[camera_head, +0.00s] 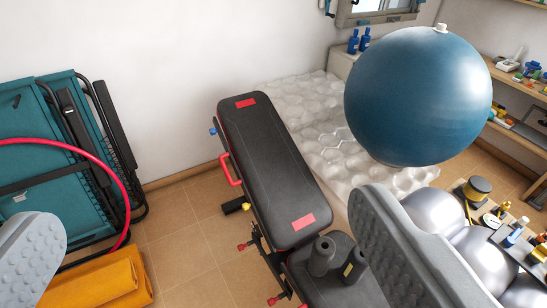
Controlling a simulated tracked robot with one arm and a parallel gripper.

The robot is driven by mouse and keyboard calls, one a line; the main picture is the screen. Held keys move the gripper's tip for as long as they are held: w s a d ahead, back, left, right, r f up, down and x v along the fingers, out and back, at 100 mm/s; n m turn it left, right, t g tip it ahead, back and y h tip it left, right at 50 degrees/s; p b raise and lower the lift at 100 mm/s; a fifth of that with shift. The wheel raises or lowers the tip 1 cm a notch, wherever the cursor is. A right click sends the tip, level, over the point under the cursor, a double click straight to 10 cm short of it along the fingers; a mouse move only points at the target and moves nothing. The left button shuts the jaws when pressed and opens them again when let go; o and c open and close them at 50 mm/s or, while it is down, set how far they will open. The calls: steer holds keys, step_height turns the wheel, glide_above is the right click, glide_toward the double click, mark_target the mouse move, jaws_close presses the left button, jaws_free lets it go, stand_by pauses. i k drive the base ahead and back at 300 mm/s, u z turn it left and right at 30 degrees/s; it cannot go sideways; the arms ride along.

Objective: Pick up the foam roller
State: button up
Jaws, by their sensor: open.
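No foam roller can be made out for certain. Two dark grey rounded pieces stand side by side on the seat end of the black bench (265,160). The left piece (320,258) has a hollow in its top, and the right piece (352,267) carries a small yellow mark; I cannot tell whether either is the roller. My gripper (205,220) is open, with one grey ribbed finger at lower left and the other at lower right. Nothing shows held between the fingers. The right finger is in front of part of the bench seat beside the dark pieces.
A large blue ball (418,95) is at upper right by a whitish bumpy mat (310,110). Folded teal loungers (50,130), a red hoop (110,170) and a yellow-orange item (95,284) are at left. Silver balls (435,212) are at right. Tiled floor (180,225) is clear left of the bench.

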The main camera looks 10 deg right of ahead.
mark_target(323, 250)
steer(key=k, duration=1.25)
steer(key=z, duration=0.25)
steer(key=i, duration=1.2)
steer(key=z, duration=0.8)
steer(key=i, duration=0.45)
steer(key=z, duration=0.2)
